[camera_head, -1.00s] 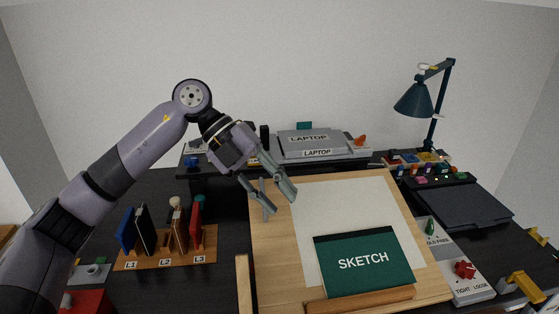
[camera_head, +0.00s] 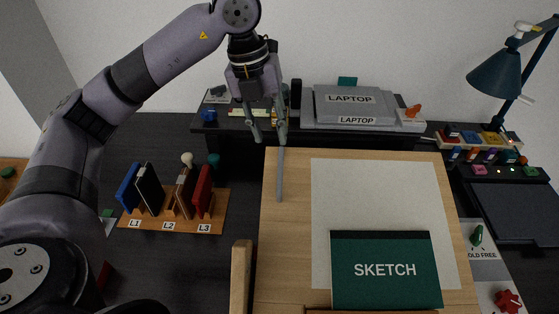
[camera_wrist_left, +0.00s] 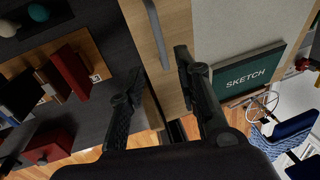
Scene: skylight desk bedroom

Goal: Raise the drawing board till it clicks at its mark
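The wooden drawing board (camera_head: 292,230) lies on the desk, with a white paper sheet (camera_head: 375,195) and a green SKETCH book (camera_head: 386,270) on it. A grey bar (camera_head: 280,175) runs along the board's upper left side. It also shows in the left wrist view (camera_wrist_left: 157,35). My left gripper (camera_head: 270,138) points down at the board's far left corner, by the bar's far end. Its fingers are apart, and in the left wrist view (camera_wrist_left: 158,70) the bar shows between them without clear contact. I cannot see a mark. My right gripper is out of view.
A laptop (camera_head: 345,105) sits on the shelf behind the board. A rack (camera_head: 150,220) of several upright books stands at left. A wooden post (camera_head: 241,280) is beside the board's near left. A lamp (camera_head: 497,75) and a HOLD FREE panel (camera_head: 486,255) are at right.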

